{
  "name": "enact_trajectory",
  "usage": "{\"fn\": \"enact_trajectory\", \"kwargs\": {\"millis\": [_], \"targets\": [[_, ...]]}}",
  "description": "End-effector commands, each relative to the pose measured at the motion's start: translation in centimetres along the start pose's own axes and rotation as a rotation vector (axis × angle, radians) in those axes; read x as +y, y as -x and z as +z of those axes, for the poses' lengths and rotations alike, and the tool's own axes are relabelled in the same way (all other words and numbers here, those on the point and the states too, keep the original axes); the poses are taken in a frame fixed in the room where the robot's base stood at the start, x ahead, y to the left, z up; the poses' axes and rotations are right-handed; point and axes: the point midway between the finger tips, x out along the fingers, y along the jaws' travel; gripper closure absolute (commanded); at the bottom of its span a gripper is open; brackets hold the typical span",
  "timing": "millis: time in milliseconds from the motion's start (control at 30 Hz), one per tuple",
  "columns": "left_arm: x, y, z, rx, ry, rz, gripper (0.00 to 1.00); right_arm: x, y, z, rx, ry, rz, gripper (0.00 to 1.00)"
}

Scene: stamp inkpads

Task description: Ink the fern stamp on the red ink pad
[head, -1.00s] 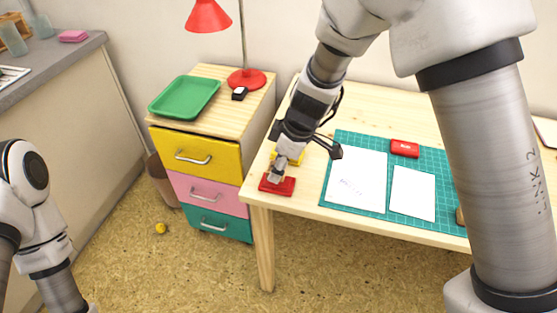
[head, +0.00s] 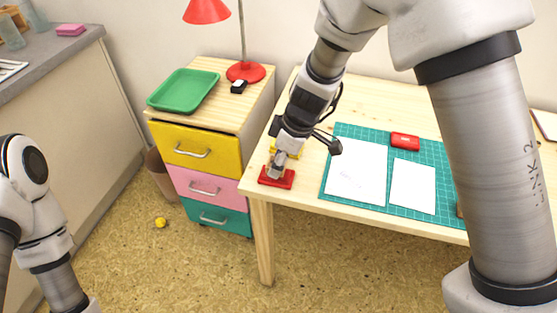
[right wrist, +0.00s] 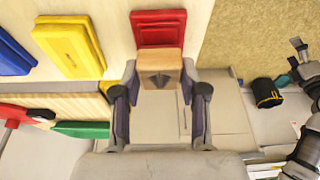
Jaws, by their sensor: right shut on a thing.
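My right gripper (head: 275,169) is shut on a wooden block stamp (right wrist: 158,61) with a dark leaf-like mark on its face, held between its two fingers in the right wrist view. The red ink pad (head: 284,182) lies near the table's left front corner; it also shows in the right wrist view (right wrist: 158,27). The gripper is at this pad, and the stamp overlaps the pad's near edge in the wrist view. I cannot tell whether the stamp's underside touches the pad. My left arm shows at the left edge of the head view, its gripper out of frame.
A yellow pad (right wrist: 70,46) and a blue pad (right wrist: 11,50) lie beside the red one. A green cutting mat (head: 388,146) with white paper (head: 356,172) and a red tin (head: 405,140) are to the right. A drawer unit (head: 200,146) stands left of the table.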

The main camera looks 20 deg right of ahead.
Motion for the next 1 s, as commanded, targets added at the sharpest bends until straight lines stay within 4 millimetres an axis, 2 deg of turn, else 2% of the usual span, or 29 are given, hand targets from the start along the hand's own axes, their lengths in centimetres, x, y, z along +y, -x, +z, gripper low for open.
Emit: {"fn": "enact_trajectory", "kwargs": {"millis": [1000], "targets": [[-0.01,-0.94,0.00,0.000,0.000,0.000,0.00,0.00,-0.74,0.23,0.000,0.000,0.000,0.82]]}}
